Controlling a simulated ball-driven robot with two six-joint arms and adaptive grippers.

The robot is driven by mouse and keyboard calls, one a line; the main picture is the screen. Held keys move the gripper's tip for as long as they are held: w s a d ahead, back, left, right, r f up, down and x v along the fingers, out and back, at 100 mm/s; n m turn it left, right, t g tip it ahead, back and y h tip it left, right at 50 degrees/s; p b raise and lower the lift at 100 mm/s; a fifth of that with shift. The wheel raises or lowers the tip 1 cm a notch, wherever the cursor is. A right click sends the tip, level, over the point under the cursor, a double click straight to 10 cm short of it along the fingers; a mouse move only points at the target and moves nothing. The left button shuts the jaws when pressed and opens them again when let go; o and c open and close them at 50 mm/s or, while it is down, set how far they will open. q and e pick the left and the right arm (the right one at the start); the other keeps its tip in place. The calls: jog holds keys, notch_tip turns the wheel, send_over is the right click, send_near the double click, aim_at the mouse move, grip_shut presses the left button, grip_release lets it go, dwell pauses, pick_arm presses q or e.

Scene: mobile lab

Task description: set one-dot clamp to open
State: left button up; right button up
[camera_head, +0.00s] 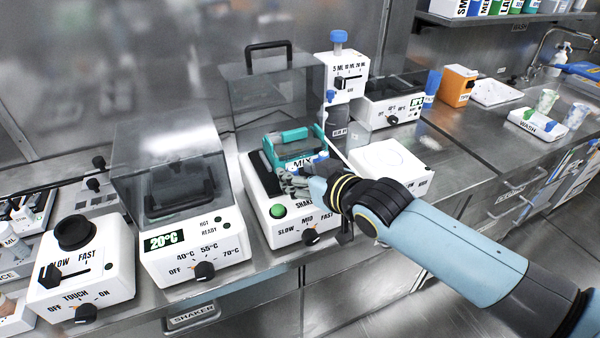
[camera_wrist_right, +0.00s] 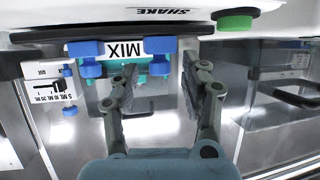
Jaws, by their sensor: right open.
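The shaker (camera_head: 262,215) stands on the bench with its green button and SLOW-MID-FAST dial facing me. On top is a teal holder (camera_head: 287,137) with a MIX label, also visible upside down in the right wrist view (camera_wrist_right: 122,47). Two blue clamps show in that view, one on the left (camera_wrist_right: 86,60) and one by the fingers (camera_wrist_right: 160,56). No dots can be read on either. My right gripper (camera_head: 285,182) is open over the shaker's front edge. Its fingers (camera_wrist_right: 160,82) lie apart near the clamp on the picture's right; contact cannot be told. My left gripper is not in view.
The heater (camera_head: 200,250) with a clear lid stands close on the left, with a touch mixer (camera_head: 88,270) beyond it. A white box (camera_head: 395,170) is close on the right. A dispenser (camera_head: 342,75) stands behind.

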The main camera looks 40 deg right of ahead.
jog(key=v, duration=1.2)
jog(key=shift+f, duration=0.1)
jog(key=s+d+f+g+b, duration=0.1)
jog(key=s+f+g+b, duration=0.2)
jog(key=f, duration=0.9)
jog(key=s+d+f+g+h+b, duration=0.15)
jog(key=s+f, duration=0.35)
jog(key=f, duration=0.7)
jog(key=s+d+f+g+y+b, duration=0.15)
jog(key=s+f+b, duration=0.25)
jog(key=f, duration=0.9)
jog(key=s+a+f+g+b, duration=0.3)
jog(key=s+f+g+b, duration=0.2)
jog(key=s+f, duration=1.3)
jog(key=s+g, duration=0.1)
jog(key=s, duration=0.2)
jog(key=shift+f+n+g, duration=0.25)
jog(key=shift+n+g, duration=0.05)
jog(key=shift+n, duration=0.1)
